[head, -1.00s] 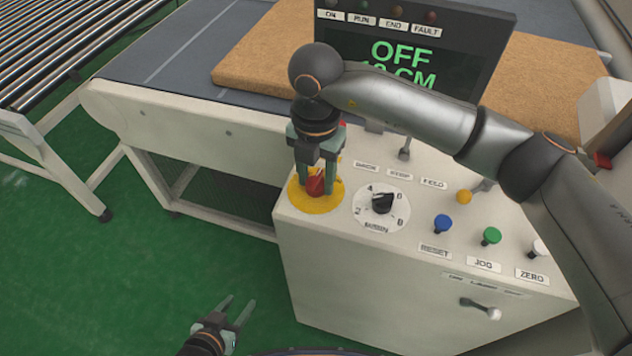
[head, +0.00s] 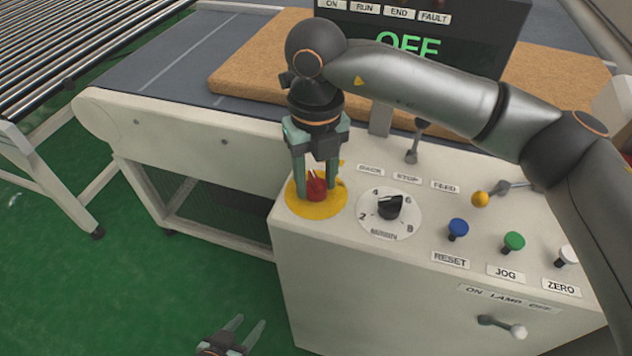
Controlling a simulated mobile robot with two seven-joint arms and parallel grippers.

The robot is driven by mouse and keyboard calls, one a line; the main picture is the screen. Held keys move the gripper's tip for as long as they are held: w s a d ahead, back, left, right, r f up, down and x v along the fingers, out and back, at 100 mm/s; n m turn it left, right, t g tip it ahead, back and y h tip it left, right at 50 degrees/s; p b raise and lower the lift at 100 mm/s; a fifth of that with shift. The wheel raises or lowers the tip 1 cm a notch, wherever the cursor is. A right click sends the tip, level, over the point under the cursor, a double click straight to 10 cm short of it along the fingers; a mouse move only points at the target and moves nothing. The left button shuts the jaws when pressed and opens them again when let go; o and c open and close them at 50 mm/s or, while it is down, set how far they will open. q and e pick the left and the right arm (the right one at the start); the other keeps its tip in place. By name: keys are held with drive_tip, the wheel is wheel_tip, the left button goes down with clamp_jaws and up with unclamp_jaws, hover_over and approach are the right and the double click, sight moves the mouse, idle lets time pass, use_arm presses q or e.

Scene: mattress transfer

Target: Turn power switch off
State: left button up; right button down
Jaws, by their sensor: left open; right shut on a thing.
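A red rotary switch (head: 316,189) sits on a round yellow plate (head: 301,206) at the left end of the control console's top. My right gripper (head: 316,191) points down from above with its fingers on both sides of the red switch, shut on it. The display (head: 430,40) behind the console reads "OFF" in green; its lower part is hidden by my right arm. My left gripper (head: 240,332) is open and empty over the green floor at the bottom of the view.
The console (head: 330,262) also carries a black dial (head: 390,207), blue, green and white buttons, levers (head: 418,140) and a front lamp lever (head: 505,327). A brown mattress (head: 245,75) lies on the conveyor behind. A roller conveyor (head: 60,50) stands at left.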

sight(316, 179)
drive_tip(key=shift+n, duration=0.4)
idle(0.3)
drive_tip(key=shift+c, duration=1.8)
unclamp_jaws()
drive_tip(key=shift+r, duration=0.15)
wheel_tip(316, 179, up, 12)
drive_tip(key=shift+r, duration=0.15)
